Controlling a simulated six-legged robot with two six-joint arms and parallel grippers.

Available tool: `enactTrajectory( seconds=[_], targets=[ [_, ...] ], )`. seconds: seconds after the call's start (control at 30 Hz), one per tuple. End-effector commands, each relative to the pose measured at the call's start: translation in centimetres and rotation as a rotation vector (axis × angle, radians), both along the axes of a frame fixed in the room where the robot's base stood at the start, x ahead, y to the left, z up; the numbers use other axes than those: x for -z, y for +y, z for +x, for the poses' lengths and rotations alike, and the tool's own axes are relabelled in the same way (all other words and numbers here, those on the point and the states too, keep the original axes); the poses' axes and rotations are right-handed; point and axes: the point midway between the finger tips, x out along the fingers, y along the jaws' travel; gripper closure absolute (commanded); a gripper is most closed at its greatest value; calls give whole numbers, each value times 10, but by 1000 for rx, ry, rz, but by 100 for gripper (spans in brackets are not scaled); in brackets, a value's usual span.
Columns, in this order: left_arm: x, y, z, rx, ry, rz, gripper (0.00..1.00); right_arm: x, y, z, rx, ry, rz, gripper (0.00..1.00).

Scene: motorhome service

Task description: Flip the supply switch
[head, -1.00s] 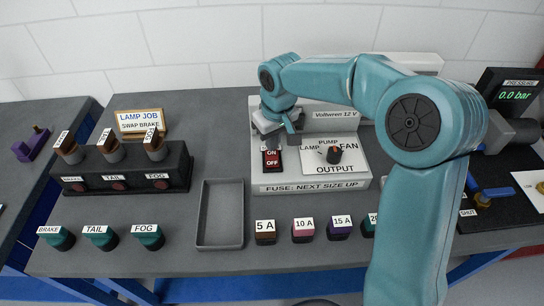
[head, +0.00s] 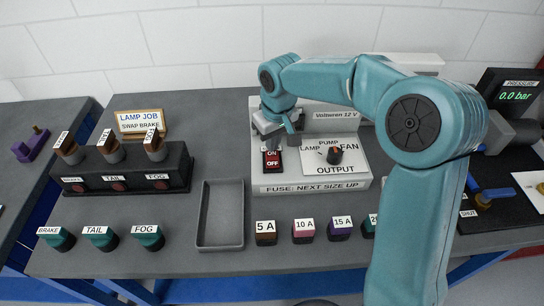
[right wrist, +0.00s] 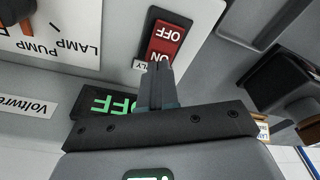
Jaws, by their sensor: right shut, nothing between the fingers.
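The supply switch (head: 272,158) is a red rocker marked ON and OFF, on the front left of the grey Voltwren 12 V unit (head: 335,121). In the right wrist view the rocker (right wrist: 166,43) appears upside down, with its ON end toward my fingers. My right gripper (right wrist: 158,68) is shut and empty, its fingertips close to the ON end; I cannot tell whether they touch it. In the head view the right gripper (head: 280,137) is just behind the switch, partly hidden by its own wrist. A display (right wrist: 110,104) beside it reads OFF in green. My left gripper is out of view.
An output selector knob (head: 334,155) sits right of the switch. An empty grey tray (head: 220,215) and several labelled fuses, such as the 5 A fuse (head: 265,232), are in front. A lamp block (head: 125,170) stands left. My right arm covers the bench's right middle.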

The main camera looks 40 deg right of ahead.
Motion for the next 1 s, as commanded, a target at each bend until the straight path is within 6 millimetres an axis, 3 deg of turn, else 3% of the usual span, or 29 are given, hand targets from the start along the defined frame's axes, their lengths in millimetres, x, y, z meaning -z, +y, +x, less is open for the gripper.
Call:
enactTrajectory(
  seconds=[1.0],
  targets=[
    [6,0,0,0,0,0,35,7,0,0,0,0,0,100]
  ],
)
